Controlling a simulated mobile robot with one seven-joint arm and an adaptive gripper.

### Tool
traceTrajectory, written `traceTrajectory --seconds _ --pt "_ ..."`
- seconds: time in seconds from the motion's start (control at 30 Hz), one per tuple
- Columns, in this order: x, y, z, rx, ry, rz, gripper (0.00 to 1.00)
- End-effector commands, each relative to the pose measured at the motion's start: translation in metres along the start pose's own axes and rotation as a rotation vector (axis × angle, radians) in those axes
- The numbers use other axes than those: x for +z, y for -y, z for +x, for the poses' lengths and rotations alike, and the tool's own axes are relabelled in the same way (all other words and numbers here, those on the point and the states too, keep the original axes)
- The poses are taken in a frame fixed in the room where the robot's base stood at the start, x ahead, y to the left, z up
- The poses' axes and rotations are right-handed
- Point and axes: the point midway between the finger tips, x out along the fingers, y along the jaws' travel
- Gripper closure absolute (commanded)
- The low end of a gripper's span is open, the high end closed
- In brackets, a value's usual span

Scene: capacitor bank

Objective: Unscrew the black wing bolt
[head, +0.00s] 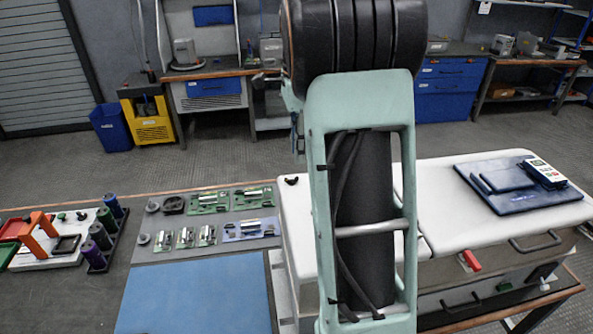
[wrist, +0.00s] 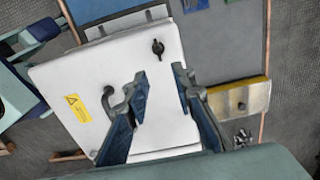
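The black wing bolt (wrist: 158,47) is a small dark piece on the flat white cabinet top (wrist: 90,70), near its upper edge in the wrist view. In the head view it seems to be the small black piece (head: 291,180) at the left end of the white top. My gripper (wrist: 160,82) is open over the white top with nothing between its fingers. In the wrist view the bolt lies beyond the fingertips, roughly in line with the gap, and does not touch them. My arm hides the gripper in the head view.
A dark curved handle (wrist: 117,102) stands close to the left finger, beside a yellow warning label (wrist: 78,107). A yellowish block (wrist: 241,99) is to the right. In the head view, a blue tray (head: 525,188) with a meter lies right; circuit boards (head: 222,201) lie left.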

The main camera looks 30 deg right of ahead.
Motion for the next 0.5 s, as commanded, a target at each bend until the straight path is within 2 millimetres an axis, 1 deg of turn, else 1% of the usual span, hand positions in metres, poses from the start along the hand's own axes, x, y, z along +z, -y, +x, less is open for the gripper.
traceTrajectory --seconds 0.03,0.2,0.33,0.5 --pt "0.000 -0.001 0.012 0.005 0.000 0.000 0.76" --pt "0.000 -0.001 0.043 0.003 0.000 -0.002 0.76" --pt "0.000 0.000 0.061 0.001 0.000 -0.002 0.76" --pt "0.000 0.000 0.073 -0.001 -0.001 -0.002 0.76"
